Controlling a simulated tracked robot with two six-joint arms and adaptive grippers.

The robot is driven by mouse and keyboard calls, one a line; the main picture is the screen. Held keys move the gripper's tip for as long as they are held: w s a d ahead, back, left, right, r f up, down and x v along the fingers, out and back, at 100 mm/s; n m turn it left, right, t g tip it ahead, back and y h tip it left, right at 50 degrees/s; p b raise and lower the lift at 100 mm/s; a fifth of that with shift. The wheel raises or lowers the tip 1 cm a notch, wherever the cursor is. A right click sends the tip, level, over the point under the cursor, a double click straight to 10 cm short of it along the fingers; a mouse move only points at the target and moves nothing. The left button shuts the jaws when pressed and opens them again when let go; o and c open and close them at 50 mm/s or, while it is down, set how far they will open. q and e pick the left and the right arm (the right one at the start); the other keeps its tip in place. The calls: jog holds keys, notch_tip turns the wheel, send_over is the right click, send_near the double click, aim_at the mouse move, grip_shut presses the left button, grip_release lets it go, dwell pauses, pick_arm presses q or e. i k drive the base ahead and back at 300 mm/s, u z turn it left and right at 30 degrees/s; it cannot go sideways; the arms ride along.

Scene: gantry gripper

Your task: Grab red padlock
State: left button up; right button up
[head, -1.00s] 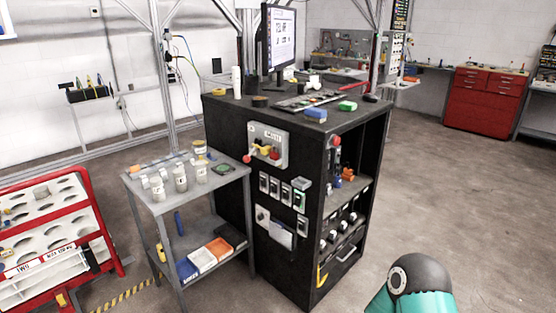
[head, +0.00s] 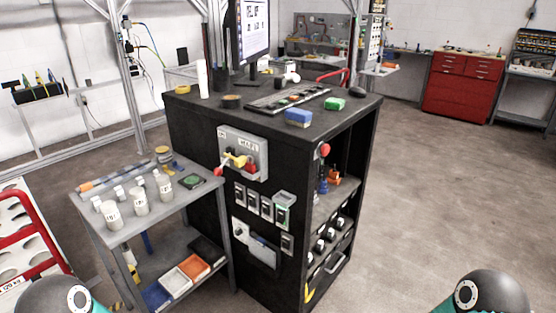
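A small red thing that looks like the red padlock (head: 250,167) is at the right of the grey panel (head: 229,139) on the side of the black cabinet. A yellow part (head: 237,159) sits just left of it on the panel. A red-tipped piece (head: 220,170) sticks out at the panel's lower left. These parts are too small to tell how they are attached. Only rounded joints of my two arms show, at the bottom left and bottom right corners. Neither gripper is in view.
The black cabinet (head: 200,165) carries a monitor (head: 254,32), a keyboard and blue and green blocks. A grey cart (head: 100,233) with several white jars stands left of it. A red rack (head: 30,238) is at the far left. The floor (head: 440,190) right of the cabinet is clear.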

aim_at(250, 167)
jog(key=u, duration=0.2)
jog(key=i, duration=1.05)
jog(key=u, duration=0.75)
